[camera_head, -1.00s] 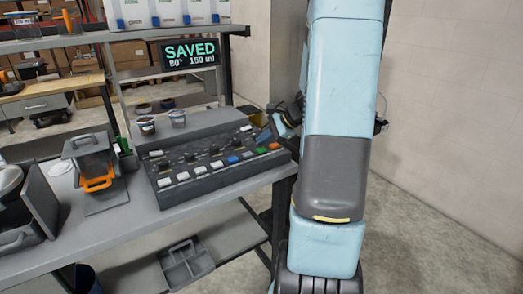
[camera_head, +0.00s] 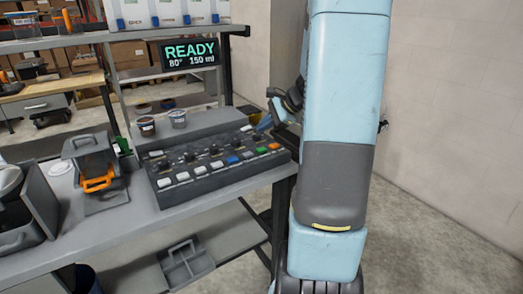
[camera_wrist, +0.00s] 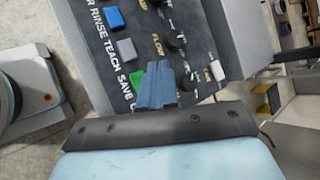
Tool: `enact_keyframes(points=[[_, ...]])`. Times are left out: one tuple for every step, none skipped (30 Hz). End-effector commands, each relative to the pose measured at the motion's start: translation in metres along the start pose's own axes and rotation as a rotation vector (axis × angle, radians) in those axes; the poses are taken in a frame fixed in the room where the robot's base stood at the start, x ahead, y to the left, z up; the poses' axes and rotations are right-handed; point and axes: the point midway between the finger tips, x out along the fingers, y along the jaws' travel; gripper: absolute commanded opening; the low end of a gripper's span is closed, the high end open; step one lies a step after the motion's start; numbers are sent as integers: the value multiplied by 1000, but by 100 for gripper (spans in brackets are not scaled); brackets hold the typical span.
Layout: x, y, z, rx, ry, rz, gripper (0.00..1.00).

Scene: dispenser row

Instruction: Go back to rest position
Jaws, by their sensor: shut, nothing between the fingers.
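My gripper (camera_wrist: 155,85) is shut and empty, its blue fingers together over the control panel (camera_wrist: 100,30) in the wrist view. The fingers hide part of the panel beside the green button (camera_wrist: 137,80); whether they touch it cannot be told. In the head view my gripper (camera_head: 264,124) is at the right end of the control panel (camera_head: 205,181), above its back right corner and partly hidden by my arm. The display (camera_head: 190,54) behind the panel reads READY, 80° and 150 ml.
A grey dispenser with an orange handle (camera_head: 97,183) stands left on the bench (camera_head: 110,229). A shelf with white boxes (camera_head: 170,12) is behind. A bare wall (camera_head: 460,110) and open floor lie right.

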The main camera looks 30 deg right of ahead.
Motion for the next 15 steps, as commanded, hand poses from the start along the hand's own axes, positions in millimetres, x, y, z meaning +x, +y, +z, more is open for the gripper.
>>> enact_keyframes(points=[[0,0,0,0,0,0,0],[0,0,0,0,0,0,0],[0,0,0,0,0,0,0],[0,0,0,0,0,0,0],[0,0,0,0,0,0,0],[0,0,0,0,0,0,0],[0,0,0,0,0,0,0],[0,0,0,0,0,0,0],[0,0,0,0,0,0,0],[0,0,0,0,0,0,0],[0,0,0,-1,0,0,0],[0,0,2,-7,0,2,0],[0,0,4,-14,1,6,0],[-1,1,8,-26,2,10,0],[-1,2,15,-48,3,19,0]])
